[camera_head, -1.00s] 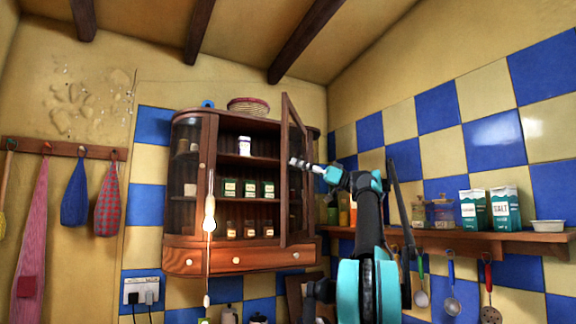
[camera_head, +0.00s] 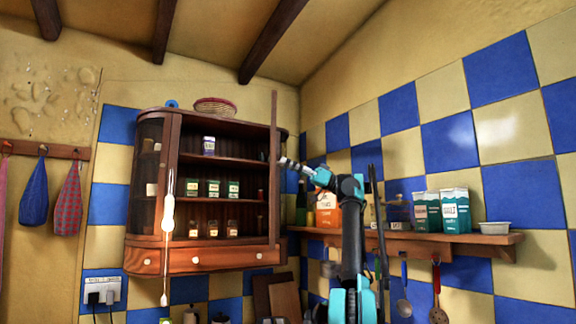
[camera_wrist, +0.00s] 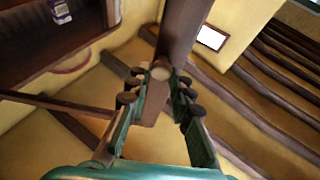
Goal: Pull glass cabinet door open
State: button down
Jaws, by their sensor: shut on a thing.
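The wooden wall cabinet (camera_head: 209,258) hangs at the centre of the head view, with jars on its shelves. Its door (camera_head: 274,130) stands open on the right side and shows nearly edge-on. My gripper (camera_head: 281,162) is at the outer side of the door's edge. In the wrist view my gripper (camera_wrist: 160,84) has its two fingers closed around a round knob (camera_wrist: 161,72) on the door's wooden frame (camera_wrist: 185,28). The glass of the door is too edge-on to make out.
A shelf (camera_head: 450,240) on the right tiled wall holds cartons (camera_head: 450,210) and a white bowl (camera_head: 494,228). Ladles hang below it. A basket (camera_head: 216,106) sits on the cabinet. Cloths (camera_head: 68,205) hang at left.

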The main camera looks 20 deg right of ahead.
jog(key=shift+d+f, duration=0.15)
jog(key=shift+f, duration=0.25)
jog(key=c, duration=1.4)
grip_release()
jog(key=shift+o, duration=0.2)
jog(key=shift+r, duration=0.1)
jog(key=v, duration=1.2)
